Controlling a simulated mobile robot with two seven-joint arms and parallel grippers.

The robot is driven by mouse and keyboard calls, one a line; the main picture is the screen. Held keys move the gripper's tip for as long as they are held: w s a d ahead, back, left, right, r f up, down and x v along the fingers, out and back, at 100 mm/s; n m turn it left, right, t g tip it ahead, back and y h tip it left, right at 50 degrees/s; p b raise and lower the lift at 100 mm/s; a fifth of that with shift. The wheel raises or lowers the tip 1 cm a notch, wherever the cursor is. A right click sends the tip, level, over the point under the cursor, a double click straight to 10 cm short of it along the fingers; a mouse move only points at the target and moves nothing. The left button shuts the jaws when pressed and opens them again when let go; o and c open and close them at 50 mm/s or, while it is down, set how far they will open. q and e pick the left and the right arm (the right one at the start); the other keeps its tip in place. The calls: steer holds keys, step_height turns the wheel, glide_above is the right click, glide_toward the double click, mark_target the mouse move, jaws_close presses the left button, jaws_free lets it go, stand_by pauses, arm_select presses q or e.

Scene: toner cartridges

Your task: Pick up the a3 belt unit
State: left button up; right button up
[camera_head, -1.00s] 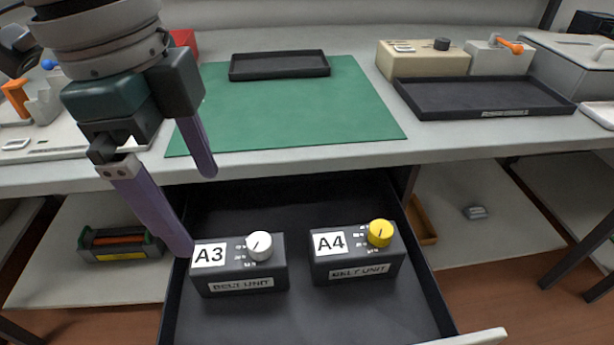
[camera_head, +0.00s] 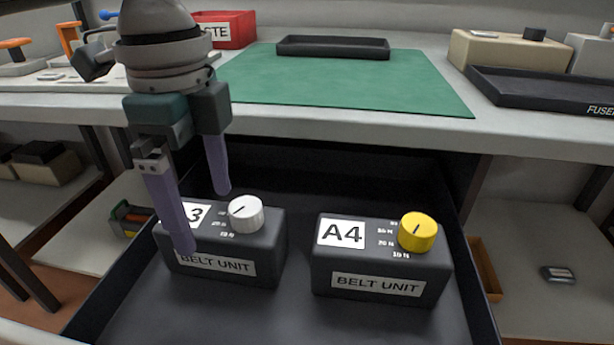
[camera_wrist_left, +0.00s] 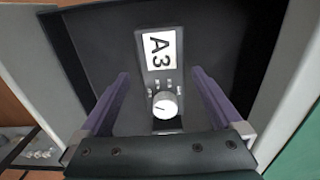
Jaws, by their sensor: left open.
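The A3 belt unit (camera_head: 232,246) is a dark box with a white knob and a partly covered A3 label. It sits at the left in an open black drawer (camera_head: 320,185). My left gripper (camera_head: 203,220) is open, its purple fingers pointing down over the left part of the unit. One finger hides part of the A3 label in the head view. In the left wrist view, the A3 belt unit (camera_wrist_left: 160,80) lies between the two spread fingers of my left gripper (camera_wrist_left: 160,85). Contact cannot be made out. My right gripper is not in view.
An A4 belt unit (camera_head: 380,270) with a yellow knob stands to the right in the same drawer. The table edge (camera_head: 340,122) runs above the drawer's back. A green mat (camera_head: 350,85), a black tray (camera_head: 333,46) and a red box (camera_head: 228,30) are on the table.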

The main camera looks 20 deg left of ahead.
mark_target(211, 218)
arm_select(q)
step_height(211, 218, down, 4)
steer(key=shift+w+f+b, duration=0.1)
steer(key=shift+w+b, duration=0.05)
steer(key=shift+b, duration=0.65)
steer(key=shift+c, duration=0.5)
steer(key=shift+r, duration=0.2)
jaws_close()
